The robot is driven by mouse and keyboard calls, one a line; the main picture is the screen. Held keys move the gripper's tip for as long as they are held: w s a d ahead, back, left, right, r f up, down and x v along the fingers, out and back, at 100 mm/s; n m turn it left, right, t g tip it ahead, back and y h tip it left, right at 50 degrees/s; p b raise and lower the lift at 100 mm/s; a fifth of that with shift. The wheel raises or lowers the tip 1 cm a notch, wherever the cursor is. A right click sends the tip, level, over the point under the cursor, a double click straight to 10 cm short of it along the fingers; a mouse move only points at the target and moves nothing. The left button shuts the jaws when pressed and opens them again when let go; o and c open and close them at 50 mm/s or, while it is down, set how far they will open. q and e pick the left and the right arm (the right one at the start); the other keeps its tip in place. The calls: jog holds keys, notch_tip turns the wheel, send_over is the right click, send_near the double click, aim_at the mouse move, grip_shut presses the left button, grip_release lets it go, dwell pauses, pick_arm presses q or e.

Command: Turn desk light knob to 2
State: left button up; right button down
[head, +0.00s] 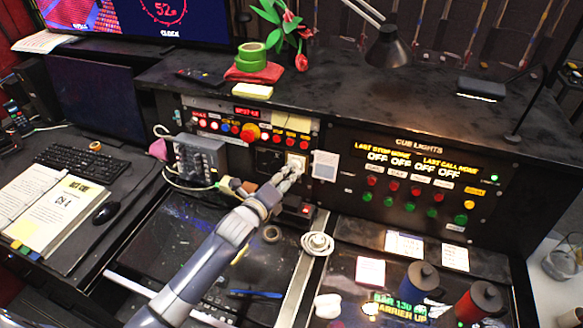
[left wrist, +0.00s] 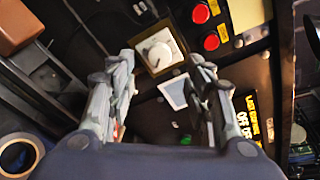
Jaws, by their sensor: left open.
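The desk light knob (left wrist: 160,54) is a round white dial on a square plate, set in the dark front panel. In the head view its pale plate (head: 296,160) shows just above my left gripper (head: 286,180). In the left wrist view the open fingers of my left gripper (left wrist: 160,85) stand on either side, with the knob beyond them and between their tips. I cannot see contact with the knob. The dial's markings are too small to read. My right gripper is not in view.
A row of lit red buttons (head: 249,132) is above and left of the knob. A white card (head: 325,166) is just right of it. The cue lights panel (head: 420,185) lies further right. A grey box with cables (head: 200,160) is to the left.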

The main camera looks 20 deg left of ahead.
aim_at(295, 167)
pick_arm(q)
jog(key=x, duration=0.4)
jog(key=shift+a+p, duration=0.1)
jog(key=shift+p, duration=0.25)
jog(key=shift+w+f, duration=0.1)
jog(key=shift+w, duration=0.3)
jog(key=shift+s, duration=0.1)
jog(key=c, duration=1)
jog(key=shift+c, duration=0.2)
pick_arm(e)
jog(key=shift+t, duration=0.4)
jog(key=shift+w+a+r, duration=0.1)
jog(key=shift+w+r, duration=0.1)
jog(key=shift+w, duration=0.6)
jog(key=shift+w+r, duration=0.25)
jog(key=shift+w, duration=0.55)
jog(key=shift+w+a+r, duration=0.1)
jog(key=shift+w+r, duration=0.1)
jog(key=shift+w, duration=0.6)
